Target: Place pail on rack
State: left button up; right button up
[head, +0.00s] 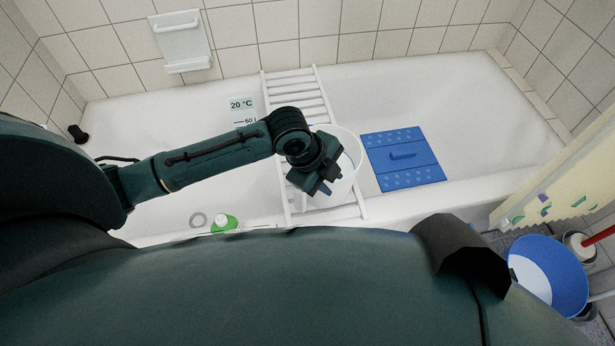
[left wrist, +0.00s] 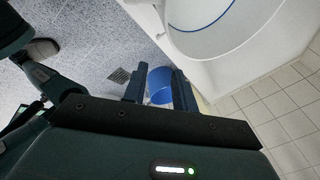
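A white slatted rack (head: 277,92) lies across the bathtub. A round white pail-like vessel (head: 347,184) shows over the rack, partly hidden behind my left gripper (head: 324,188). It seems to stand on the slats, but its base is hidden. My right gripper is not visible.
The white bathtub (head: 470,95) holds a blue mat (head: 402,172) right of the rack. A pale curtain (head: 560,180) hangs at the right, beside a red-handled item (head: 600,236).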

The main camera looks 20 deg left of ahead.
pick_arm(q)
jog(key=s+d+r+n+t+h, duration=0.1)
jog(key=s+d+n+t+h, duration=0.25)
jog(key=d, duration=0.25)
jog(key=s+a+r+n+t+y, duration=0.1)
jog(key=s+a+r+n+t, duration=0.5)
jog(key=r+n+t, duration=0.2)
notch_tip(320, 180, up, 2)
jog(key=n, duration=0.4)
jog(key=shift+s+t, duration=0.3)
jog(key=shift+t, duration=0.05)
jog(key=shift+a, duration=0.1)
